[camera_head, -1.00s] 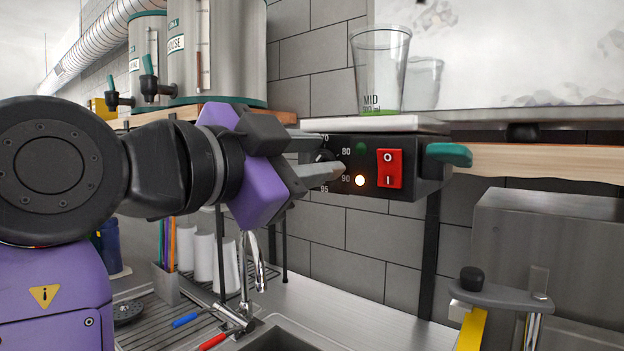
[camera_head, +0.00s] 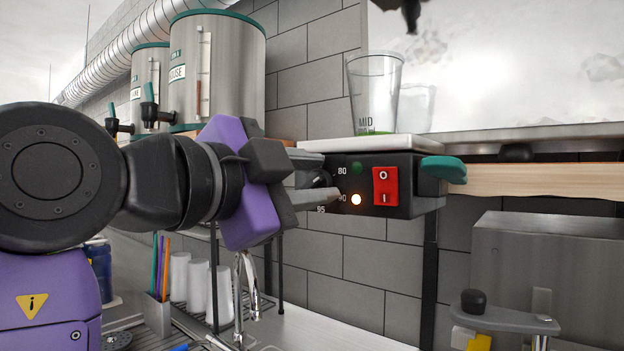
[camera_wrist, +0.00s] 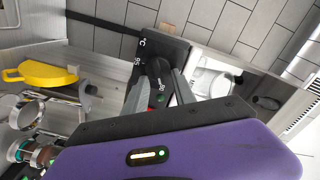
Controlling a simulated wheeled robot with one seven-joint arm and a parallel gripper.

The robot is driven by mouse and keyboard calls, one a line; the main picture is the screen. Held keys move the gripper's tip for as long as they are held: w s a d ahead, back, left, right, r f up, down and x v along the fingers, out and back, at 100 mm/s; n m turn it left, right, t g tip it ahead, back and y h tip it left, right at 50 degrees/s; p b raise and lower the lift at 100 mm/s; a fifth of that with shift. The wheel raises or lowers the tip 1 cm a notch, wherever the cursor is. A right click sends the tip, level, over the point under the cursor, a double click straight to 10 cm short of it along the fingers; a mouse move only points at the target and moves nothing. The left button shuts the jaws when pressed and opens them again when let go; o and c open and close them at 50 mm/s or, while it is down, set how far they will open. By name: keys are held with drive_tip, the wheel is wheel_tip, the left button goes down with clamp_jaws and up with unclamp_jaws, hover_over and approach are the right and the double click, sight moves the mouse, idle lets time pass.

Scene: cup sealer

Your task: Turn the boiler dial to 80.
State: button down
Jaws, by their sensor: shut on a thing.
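The boiler dial (camera_head: 320,178) is a black knob on the front of the black boiler control box (camera_head: 408,170). It also shows in the wrist view (camera_wrist: 157,78), between my fingers. Printed marks 80, 90 and 95 show beside it; the lower finger partly covers the 90. My gripper (camera_head: 325,180) is shut on the dial, with one finger on each side; in the wrist view the fingers (camera_wrist: 160,88) flank the knob. I cannot clearly tell which number the dial's pointer faces.
A clear cup (camera_head: 374,95) stands on top. A green-tipped lever (camera_head: 443,169) projects at the right. Steel urns (camera_head: 230,70) stand at left.

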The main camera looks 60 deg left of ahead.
drive_tip(key=c, duration=1)
unclamp_jaws()
drive_tip(key=shift+c, duration=0.2)
drive_tip(key=b+v, duration=0.1)
drive_tip(key=v, duration=0.7)
